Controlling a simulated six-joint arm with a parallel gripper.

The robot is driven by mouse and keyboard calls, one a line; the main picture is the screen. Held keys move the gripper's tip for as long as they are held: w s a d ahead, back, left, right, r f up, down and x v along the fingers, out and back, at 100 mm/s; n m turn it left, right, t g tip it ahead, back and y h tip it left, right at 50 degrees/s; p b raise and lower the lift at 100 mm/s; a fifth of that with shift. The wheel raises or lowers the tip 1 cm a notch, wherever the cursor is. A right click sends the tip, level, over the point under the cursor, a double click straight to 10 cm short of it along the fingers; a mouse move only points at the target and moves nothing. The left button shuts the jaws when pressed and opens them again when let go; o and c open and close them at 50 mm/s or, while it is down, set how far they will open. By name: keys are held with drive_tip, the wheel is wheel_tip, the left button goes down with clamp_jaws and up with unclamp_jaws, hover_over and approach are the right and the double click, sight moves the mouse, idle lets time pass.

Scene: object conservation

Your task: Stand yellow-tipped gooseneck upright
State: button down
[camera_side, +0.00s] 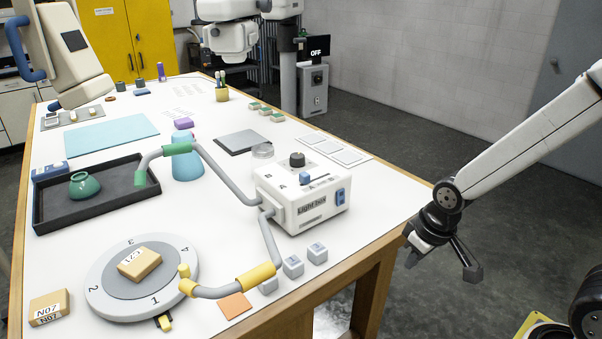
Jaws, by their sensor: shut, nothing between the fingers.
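The yellow-tipped gooseneck (215,293) is a grey bent tube with a yellow sleeve and a yellow tip (186,280). It runs from the white light box (303,203) down to the front, then bends left, low over the table. Its tip is beside the right rim of the round dial; I cannot tell if it touches. The green-tipped gooseneck (222,172) leaves the same box and arches left, its tip over the black tray. My gripper (442,250) is shut and empty, off the right edge of the table, well apart from both goosenecks.
The numbered dial (108,297) carries a tan block (140,263). Grey cubes (293,265) and an orange square (235,306) lie near the yellow sleeve. The black tray (100,205) holds a green pot (84,186). A blue flask (186,167) stands behind the green-tipped gooseneck.

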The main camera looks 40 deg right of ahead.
drive_tip(key=c, duration=1.3)
unclamp_jaws()
drive_tip(key=o, duration=0.7)
drive_tip(key=shift+w+a, duration=0.1)
drive_tip(key=shift+a, duration=0.1)
drive_tip(key=shift+o, duration=1.4)
drive_tip(key=shift+w+a, duration=0.25)
drive_tip(key=shift+a, duration=0.1)
drive_tip(key=m+t+h, duration=0.1)
drive_tip(key=m+t, duration=1.4)
drive_tip(key=m, duration=0.4)
approach(262, 281)
drive_tip(key=shift+w+d, duration=0.15)
drive_tip(key=shift+w, duration=2.5)
drive_tip(key=shift+w, duration=0.1)
